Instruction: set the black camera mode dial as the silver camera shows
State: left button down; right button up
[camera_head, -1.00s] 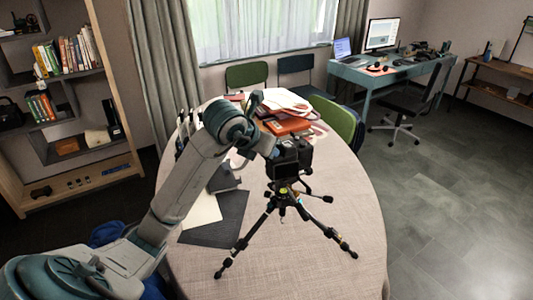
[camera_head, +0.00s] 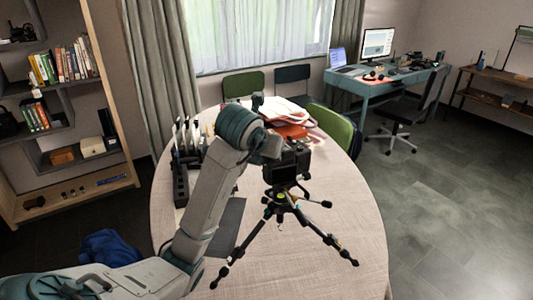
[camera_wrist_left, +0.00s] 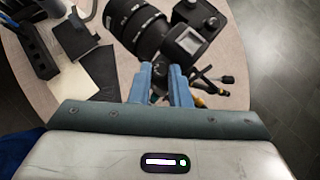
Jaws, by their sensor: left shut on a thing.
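The black camera (camera_head: 286,168) stands upright on a small tripod (camera_head: 283,205) on the round table. In the left wrist view the black camera (camera_wrist_left: 190,43) shows its long lens pointing up and to the left. My left gripper (camera_wrist_left: 160,71) is at the near edge of this camera, its blue fingers shut on a small dark part, apparently the mode dial. The dial's marks are hidden or too small to read. In the head view my arm covers the fingertips. I cannot pick out the silver camera in any view. My right gripper is not in view.
A dark rack with upright items (camera_head: 180,180) stands at the left, beside a dark flat sheet (camera_head: 228,225). Papers and an orange book (camera_head: 292,130) lie behind the camera. Chairs stand around the far side.

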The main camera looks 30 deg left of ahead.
pick_arm(q)
jog(key=c, duration=1.4)
grip_release()
jog(key=shift+o, duration=0.3)
jog(key=shift+a, duration=0.15)
